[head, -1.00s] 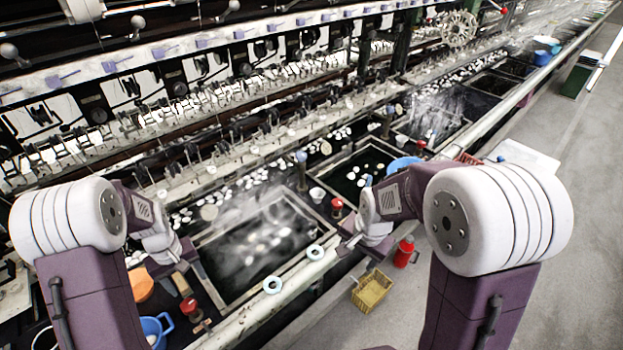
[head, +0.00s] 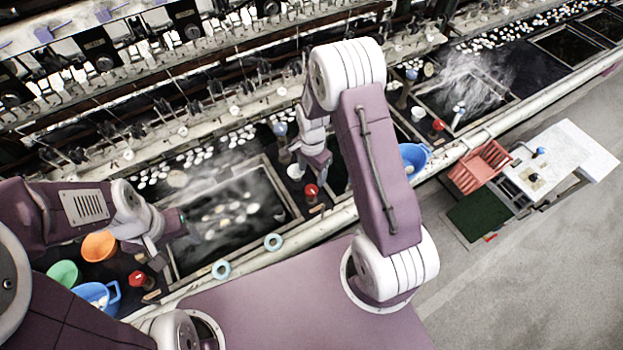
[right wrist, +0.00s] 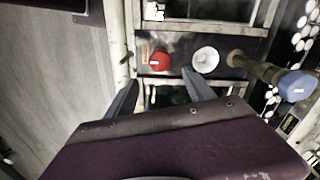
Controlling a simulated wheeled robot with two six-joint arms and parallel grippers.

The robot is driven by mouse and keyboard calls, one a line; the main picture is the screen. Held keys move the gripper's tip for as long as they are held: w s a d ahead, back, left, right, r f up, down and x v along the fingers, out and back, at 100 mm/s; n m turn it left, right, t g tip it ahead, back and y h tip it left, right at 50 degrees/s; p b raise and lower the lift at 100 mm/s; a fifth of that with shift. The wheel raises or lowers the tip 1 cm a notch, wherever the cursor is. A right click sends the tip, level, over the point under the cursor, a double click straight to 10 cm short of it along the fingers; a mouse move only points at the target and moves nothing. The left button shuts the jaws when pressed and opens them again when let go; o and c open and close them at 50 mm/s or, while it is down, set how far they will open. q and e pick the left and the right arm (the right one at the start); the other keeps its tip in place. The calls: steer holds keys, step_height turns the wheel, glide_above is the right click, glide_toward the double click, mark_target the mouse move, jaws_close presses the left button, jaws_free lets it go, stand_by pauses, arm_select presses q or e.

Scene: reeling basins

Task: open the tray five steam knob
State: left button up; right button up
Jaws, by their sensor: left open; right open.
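A red steam knob (head: 311,190) stands on the dark strip at the right end of a steaming basin (head: 287,201). It also shows in the right wrist view (right wrist: 159,60), just beyond the fingertips. No tray number is readable. My right gripper (head: 322,163) is open and empty, close to this knob and apart from it; in the right wrist view its two fingers (right wrist: 161,80) point toward the knob. My left gripper (head: 186,228) is open and empty at the left end of the same basin. Other red knobs stand at left (head: 136,279) and farther right (head: 438,124).
A white cup (right wrist: 205,60) and a blue-topped post (right wrist: 298,85) stand beside the knob. Orange (head: 98,246), green (head: 63,273) and blue (head: 97,296) containers stand at left.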

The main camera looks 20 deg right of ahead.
mark_target(311, 189)
steer(key=shift+s+a+f, duration=0.15)
steer(key=shift+s+a, duration=0.05)
steer(key=shift+a, duration=0.25)
steer(key=f, duration=0.2)
steer(key=f+p, duration=0.1)
steer(key=f, duration=0.2)
steer(key=f+p, duration=0.1)
steer(key=f, duration=0.1)
steer(key=shift+w+d+f, duration=0.2)
steer(key=shift+d+f, duration=0.2)
steer(key=shift+s+a+f, duration=0.1)
steer(key=shift+a+f, duration=0.1)
steer(key=shift+f, duration=0.15)
steer(key=shift+d, duration=0.1)
steer(key=c, duration=0.4)
arm_select(q)
step_height(311, 189, up, 2)
steer(key=shift+s+a+r, duration=0.1)
steer(key=shift+a+r, duration=0.05)
steer(key=shift+r, duration=0.05)
arm_select(e)
jaws_close()
